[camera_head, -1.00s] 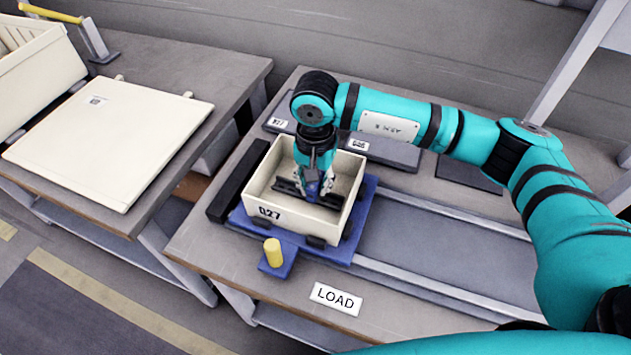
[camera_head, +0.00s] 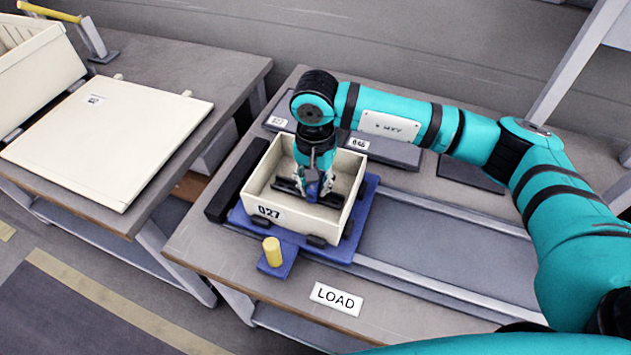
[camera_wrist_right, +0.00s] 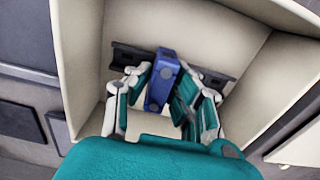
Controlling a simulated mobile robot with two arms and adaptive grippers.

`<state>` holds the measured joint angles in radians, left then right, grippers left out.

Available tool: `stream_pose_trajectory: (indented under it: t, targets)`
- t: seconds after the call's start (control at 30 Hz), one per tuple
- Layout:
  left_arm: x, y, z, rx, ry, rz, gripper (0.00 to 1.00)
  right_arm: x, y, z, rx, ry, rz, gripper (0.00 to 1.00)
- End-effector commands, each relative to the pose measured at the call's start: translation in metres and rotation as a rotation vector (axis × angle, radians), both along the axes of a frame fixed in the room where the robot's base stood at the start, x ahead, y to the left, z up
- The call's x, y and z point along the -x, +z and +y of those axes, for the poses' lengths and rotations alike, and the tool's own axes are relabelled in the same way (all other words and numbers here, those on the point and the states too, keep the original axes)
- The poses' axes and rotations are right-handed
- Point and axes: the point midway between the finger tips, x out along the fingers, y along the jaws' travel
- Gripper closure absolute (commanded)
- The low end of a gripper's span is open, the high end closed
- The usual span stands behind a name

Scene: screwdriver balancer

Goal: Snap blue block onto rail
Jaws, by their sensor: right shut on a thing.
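The blue block (camera_wrist_right: 160,84) is between the fingers of my right gripper (camera_wrist_right: 162,92), which is shut on it. In the head view my right gripper (camera_head: 315,190) reaches down into the cream bin marked 027 (camera_head: 345,175), and only a small part of the blue block (camera_head: 312,190) shows. The dark rail (camera_head: 288,186) runs across the bin's inside. In the wrist view the rail (camera_wrist_right: 215,78) passes behind the block. The block overlaps the rail in both views; I cannot tell whether it is seated on it. My left gripper is not in view.
The bin stands on a blue carriage (camera_head: 367,205) with a yellow knob (camera_head: 272,251) at its front. Rails lead right from it along the bench. A LOAD label (camera_head: 336,299) lies in front. A cream panel (camera_head: 110,140) rests on the left table.

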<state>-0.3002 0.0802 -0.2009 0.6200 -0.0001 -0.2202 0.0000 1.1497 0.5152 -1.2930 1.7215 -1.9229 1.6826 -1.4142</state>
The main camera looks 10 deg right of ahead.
Motion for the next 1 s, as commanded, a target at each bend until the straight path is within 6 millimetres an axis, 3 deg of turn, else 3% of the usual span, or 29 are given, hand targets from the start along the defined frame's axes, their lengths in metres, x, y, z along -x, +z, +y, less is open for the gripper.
stream_pose_trajectory:
  t: [1.0]
  targets:
    - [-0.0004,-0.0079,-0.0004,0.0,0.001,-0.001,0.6,0.0005,-0.0086,-0.0002,0.001,0.0,0.002,1.0]
